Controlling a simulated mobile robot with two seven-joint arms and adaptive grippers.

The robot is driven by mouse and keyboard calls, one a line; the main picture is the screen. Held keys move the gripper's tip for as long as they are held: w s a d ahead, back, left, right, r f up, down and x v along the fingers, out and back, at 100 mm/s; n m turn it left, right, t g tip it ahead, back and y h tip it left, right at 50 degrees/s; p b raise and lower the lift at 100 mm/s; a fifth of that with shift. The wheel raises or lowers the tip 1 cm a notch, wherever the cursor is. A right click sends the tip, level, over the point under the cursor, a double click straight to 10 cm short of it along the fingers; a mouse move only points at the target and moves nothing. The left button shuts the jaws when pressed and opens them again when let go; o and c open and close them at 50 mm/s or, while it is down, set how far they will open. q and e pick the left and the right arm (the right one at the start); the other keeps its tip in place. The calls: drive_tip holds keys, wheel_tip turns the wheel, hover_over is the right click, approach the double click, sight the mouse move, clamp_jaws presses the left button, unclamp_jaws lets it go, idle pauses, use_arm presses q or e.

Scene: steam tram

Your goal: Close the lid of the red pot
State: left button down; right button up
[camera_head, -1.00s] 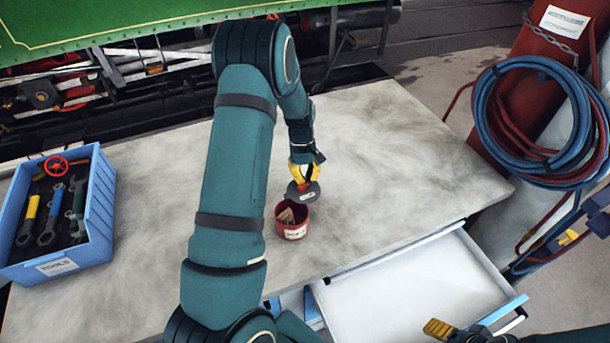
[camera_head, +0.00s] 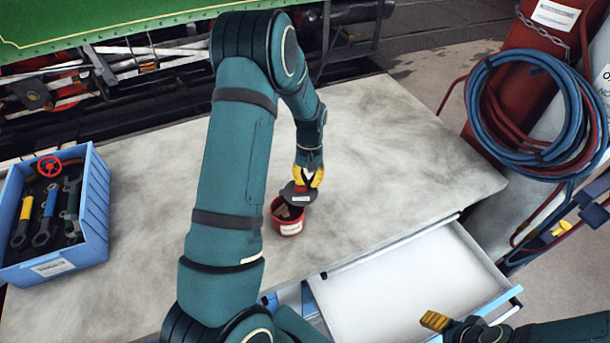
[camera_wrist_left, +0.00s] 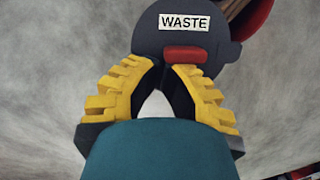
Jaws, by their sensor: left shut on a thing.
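The red pot (camera_head: 289,227) stands on the grey worktop, open at the near side, with brownish contents (camera_head: 283,212) visible inside. Its dark grey lid (camera_head: 296,197) is held at the pot's far right edge, overlapping part of the opening. My left gripper (camera_head: 307,178) is shut on the lid's red handle. In the left wrist view, the lid (camera_wrist_left: 172,42) carries a "WASTE" label and the yellow fingers pinch its red knob (camera_wrist_left: 185,54); a bit of the red pot (camera_wrist_left: 252,18) shows behind it. My right gripper (camera_head: 436,321) shows only partly at the bottom right, away from the pot.
A blue tool crate (camera_head: 60,262) stands at the left of the worktop (camera_head: 390,150). A drawer (camera_head: 410,285) is pulled out at the front right. A red cylinder with coiled blue hose (camera_head: 478,100) stands at the right. The worktop around the pot is clear.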

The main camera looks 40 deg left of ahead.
sight(300, 205)
use_arm(q)
drive_tip(key=m, duration=0.1)
drive_tip(key=s+d+m, duration=0.1)
drive_tip(key=shift+s+d+m+y, duration=0.1)
drive_tip(key=shift+d+m+y, duration=0.2)
drive_tip(key=shift+m, duration=0.1)
drive_tip(key=s+m, duration=0.1)
drive_tip(key=s+d+m+y, duration=0.1)
drive_tip(key=m, duration=0.1)
drive_tip(key=shift+d+m, duration=0.15)
drive_tip(key=shift+m, duration=0.15)
drive_tip(key=s+m, duration=0.2)
drive_tip(key=m, duration=0.1)
drive_tip(key=shift+s+d+y, duration=0.1)
drive_tip(key=shift+d+y, duration=0.25)
drive_tip(key=shift+y, duration=0.05)
drive_tip(key=shift+s+m+y+b, duration=0.2)
drive_tip(key=shift+s+m, duration=0.4)
drive_tip(key=shift+m, duration=0.45)
drive_tip(key=shift+s+m+y+b, duration=0.2)
drive_tip(key=shift+s+m, duration=0.35)
drive_tip(key=shift+m, duration=0.5)
